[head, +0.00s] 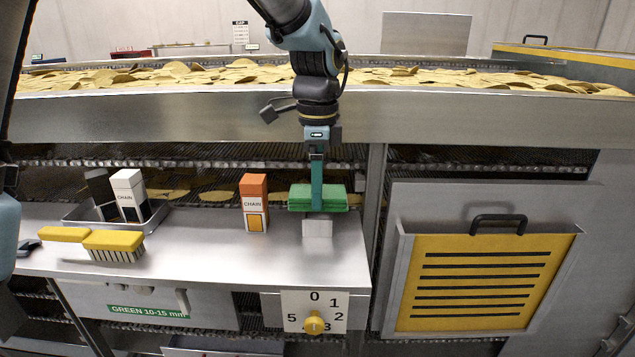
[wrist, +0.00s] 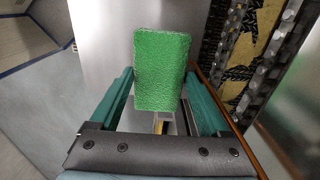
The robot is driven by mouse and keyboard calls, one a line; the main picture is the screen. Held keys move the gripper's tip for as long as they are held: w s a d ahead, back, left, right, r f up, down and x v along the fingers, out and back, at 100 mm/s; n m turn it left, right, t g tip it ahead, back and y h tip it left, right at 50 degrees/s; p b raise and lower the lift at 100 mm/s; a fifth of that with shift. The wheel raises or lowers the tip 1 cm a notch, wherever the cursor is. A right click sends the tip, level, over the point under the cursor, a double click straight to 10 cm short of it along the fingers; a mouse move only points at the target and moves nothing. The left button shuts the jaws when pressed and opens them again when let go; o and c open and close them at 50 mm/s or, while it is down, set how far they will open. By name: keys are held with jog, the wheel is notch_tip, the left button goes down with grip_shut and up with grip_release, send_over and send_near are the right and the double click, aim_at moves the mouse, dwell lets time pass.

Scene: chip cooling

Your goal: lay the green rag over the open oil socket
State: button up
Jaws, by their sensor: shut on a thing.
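The green rag (head: 331,198) is a thick folded pad, held level above the steel shelf in the head view. It also shows in the wrist view (wrist: 161,70), between the two teal fingers. My gripper (head: 317,188) points down and is shut on the rag. Directly below the rag is a small pale grey block (head: 317,228) on the shelf. I cannot tell whether this block is the oil socket or has an opening, as the rag hides its top. In the wrist view a small pale part with a yellow and dark patch (wrist: 161,123) shows just past the rag's near edge.
An orange and white CHAIN carton (head: 254,205) stands left of the rag. A metal tray (head: 76,215) with a white CHAIN carton (head: 129,194) and a yellow brush (head: 114,243) are further left. A chip-filled conveyor (head: 180,105) runs behind. The shelf middle (head: 210,250) is clear.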

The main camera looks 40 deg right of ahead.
jog(key=shift+f, duration=0.65)
jog(key=o, duration=1.2)
jog(key=shift+r, duration=0.1)
notch_tip(320, 180, up, 13)
jog(key=shift+r+b, duration=0.1)
jog(key=shift+b, duration=0.5)
